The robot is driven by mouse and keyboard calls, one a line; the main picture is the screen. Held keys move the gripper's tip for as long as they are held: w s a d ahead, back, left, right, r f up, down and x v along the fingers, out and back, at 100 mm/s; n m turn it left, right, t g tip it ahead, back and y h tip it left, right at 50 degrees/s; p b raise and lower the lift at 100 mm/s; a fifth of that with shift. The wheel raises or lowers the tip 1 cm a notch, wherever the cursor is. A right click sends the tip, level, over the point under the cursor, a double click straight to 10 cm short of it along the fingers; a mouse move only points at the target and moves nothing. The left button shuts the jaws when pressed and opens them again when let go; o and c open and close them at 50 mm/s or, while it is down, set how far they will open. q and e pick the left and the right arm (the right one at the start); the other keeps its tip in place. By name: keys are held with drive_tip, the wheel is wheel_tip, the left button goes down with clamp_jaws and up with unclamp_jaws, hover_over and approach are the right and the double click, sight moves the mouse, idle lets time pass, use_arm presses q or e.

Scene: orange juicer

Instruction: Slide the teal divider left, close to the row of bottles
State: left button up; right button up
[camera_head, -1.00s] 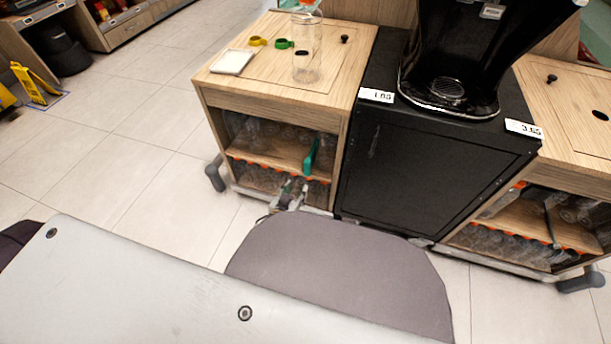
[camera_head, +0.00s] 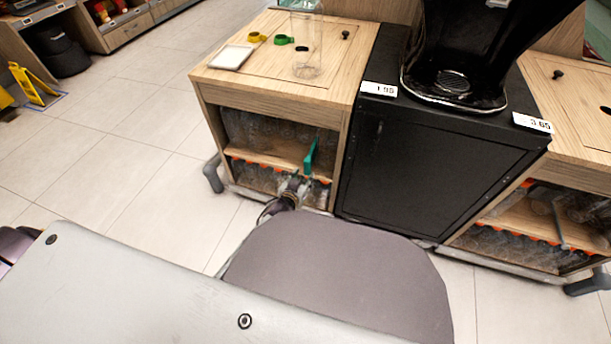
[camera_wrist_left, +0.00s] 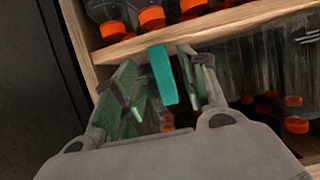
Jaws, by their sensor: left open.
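The teal divider (camera_head: 311,154) stands upright near the right side of the shelf in the left wooden cabinet. Clear bottles (camera_head: 262,130) stand to its left on the shelf, dim behind the cabinet front. My left gripper (camera_head: 296,183) is low at the cabinet's open front, just below the divider. In the left wrist view, the teal divider (camera_wrist_left: 163,75) shows between the two spread fingers of my left gripper (camera_wrist_left: 158,66), with visible gaps, so it is not clamped. Whether a finger touches it I cannot tell. My right gripper is not in view.
The wooden shelf edge (camera_wrist_left: 180,37) runs close by the fingers. Orange-capped bottles (camera_wrist_left: 150,18) fill the lower level. A black cabinet (camera_head: 430,175) adjoins on the right. A clear container (camera_head: 306,50) stands on the wooden top.

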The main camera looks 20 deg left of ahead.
sight(307, 172)
use_arm(q)
drive_tip(key=shift+b+x, duration=0.8)
drive_tip(key=shift+x, duration=1.2)
clamp_jaws()
